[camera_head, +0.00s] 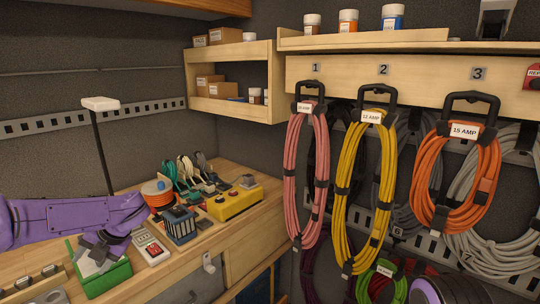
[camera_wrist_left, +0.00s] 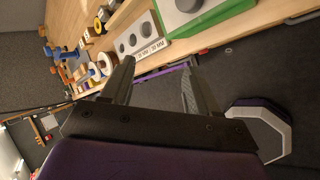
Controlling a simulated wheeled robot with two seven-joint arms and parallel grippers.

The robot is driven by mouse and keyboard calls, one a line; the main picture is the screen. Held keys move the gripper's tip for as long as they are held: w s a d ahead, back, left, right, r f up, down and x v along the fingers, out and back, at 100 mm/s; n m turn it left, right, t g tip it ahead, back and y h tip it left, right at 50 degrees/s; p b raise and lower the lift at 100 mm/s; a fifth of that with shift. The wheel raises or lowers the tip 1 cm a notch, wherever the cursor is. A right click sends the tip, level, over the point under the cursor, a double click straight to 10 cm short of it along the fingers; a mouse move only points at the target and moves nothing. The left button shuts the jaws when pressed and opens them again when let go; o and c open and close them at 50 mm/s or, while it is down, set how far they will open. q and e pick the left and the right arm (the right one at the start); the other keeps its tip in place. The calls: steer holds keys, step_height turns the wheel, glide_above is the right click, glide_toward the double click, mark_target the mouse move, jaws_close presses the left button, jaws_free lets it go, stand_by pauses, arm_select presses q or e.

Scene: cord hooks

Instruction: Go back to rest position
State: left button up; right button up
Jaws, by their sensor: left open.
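My left arm, purple, comes in from the left in the head view, and its dark gripper (camera_head: 98,247) is over the green box (camera_head: 106,283) on the wooden workbench. In the left wrist view the two fingers of the left gripper (camera_wrist_left: 157,82) are spread apart with nothing between them. Beyond them are the bench edge and the dark floor. The green box also shows at the top of the left wrist view (camera_wrist_left: 242,10). My right gripper is not in view; a purple rounded part, apparently of my right arm, shows at the lower right of the head view.
Pink (camera_head: 293,185), yellow (camera_head: 348,190) and orange (camera_head: 424,190) cord coils hang under signs 1, 2 and 3. A yellow box (camera_head: 236,202), a caged blue item (camera_head: 180,225) and a meter (camera_head: 151,249) stand on the bench. Shelves are above.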

arm_select(q)
steer(key=s+d+f+m+t+b, duration=0.1)
steer(key=s+d+f+m+t, duration=0.15)
steer(key=f+m, duration=0.5)
steer(key=s+d+f+m+t+b, duration=0.1)
steer(key=d+f+m+t, duration=0.2)
steer(key=f+m, duration=0.4)
steer(key=s+d+f+m+t, duration=0.25)
steer(key=f+m, duration=0.35)
steer(key=f, duration=0.3)
steer(key=s+d+f+m+g+h+b, duration=0.1)
steer(key=s+f+m, duration=0.4)
steer(key=s, duration=0.9)
steer(key=s+d+f+m+g+h+b, duration=0.2)
steer(key=s+d+f+m+g+h, duration=0.1)
steer(key=s+f, duration=0.8)
steer(key=s+d+m, duration=0.1)
steer(key=s+m, duration=0.1)
steer(key=shift+s+d+g+h, duration=0.15)
steer(key=shift+s+g+h, duration=0.15)
steer(key=shift+s+h, duration=0.1)
